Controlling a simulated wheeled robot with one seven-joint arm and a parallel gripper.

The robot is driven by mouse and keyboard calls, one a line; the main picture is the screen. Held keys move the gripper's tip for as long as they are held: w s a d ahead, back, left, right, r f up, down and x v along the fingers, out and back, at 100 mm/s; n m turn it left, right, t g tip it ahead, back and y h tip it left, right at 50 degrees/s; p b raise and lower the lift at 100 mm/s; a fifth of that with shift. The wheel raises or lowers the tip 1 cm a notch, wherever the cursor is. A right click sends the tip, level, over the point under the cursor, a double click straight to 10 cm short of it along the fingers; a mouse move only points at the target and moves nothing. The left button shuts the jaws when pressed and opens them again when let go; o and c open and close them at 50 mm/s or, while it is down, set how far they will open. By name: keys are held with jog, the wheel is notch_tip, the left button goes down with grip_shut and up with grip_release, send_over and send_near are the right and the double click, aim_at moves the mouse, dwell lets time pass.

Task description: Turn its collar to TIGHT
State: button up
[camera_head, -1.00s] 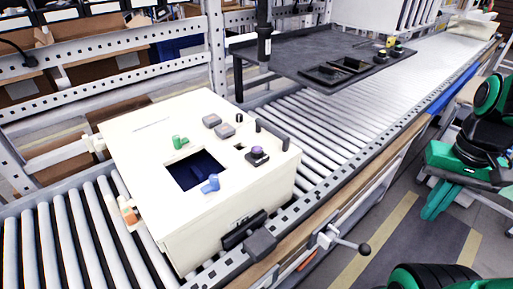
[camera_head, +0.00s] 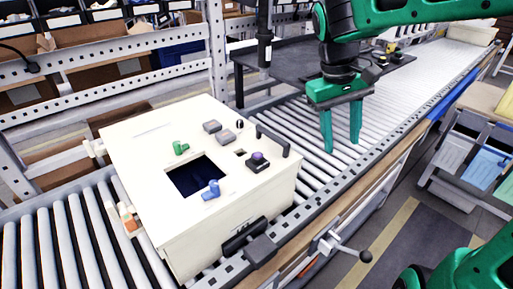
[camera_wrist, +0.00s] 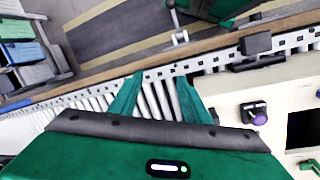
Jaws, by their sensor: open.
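A dark upright tool (camera_head: 264,45), which looks like the hanging screwdriver, hangs at the top centre of the head view, with its upper end cut off. A paler ring shows low on it; I cannot tell whether this is the collar, and no TIGHT mark is readable. My gripper (camera_head: 341,138) points down over the roller conveyor, right of the tool and apart from it. Its two green fingers are apart with nothing between them. They also show in the wrist view (camera_wrist: 157,88), where the tool is not seen.
A cream box (camera_head: 135,150) with a dark square opening, knobs and a black handle stands on the conveyor rollers (camera_head: 60,240), left of my gripper. A dark tray table (camera_head: 300,62) lies behind my gripper. A clamp lever (camera_head: 345,245) sticks out from the front rail.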

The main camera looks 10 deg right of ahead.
jog(key=w+a+r+n+y, duration=0.1)
jog(key=w+a+r+n, duration=0.2)
jog(key=a, duration=0.8)
notch_tip(320, 180, up, 4)
jog(key=f+n+y, duration=0.1)
jog(key=n+y, duration=0.1)
send_over(257, 153)
notch_tip(257, 153, down, 10)
jog(key=shift+r, duration=0.1)
jog(key=shift+c, duration=0.3)
jog(key=shift+w, duration=0.1)
jog(key=c, duration=1)
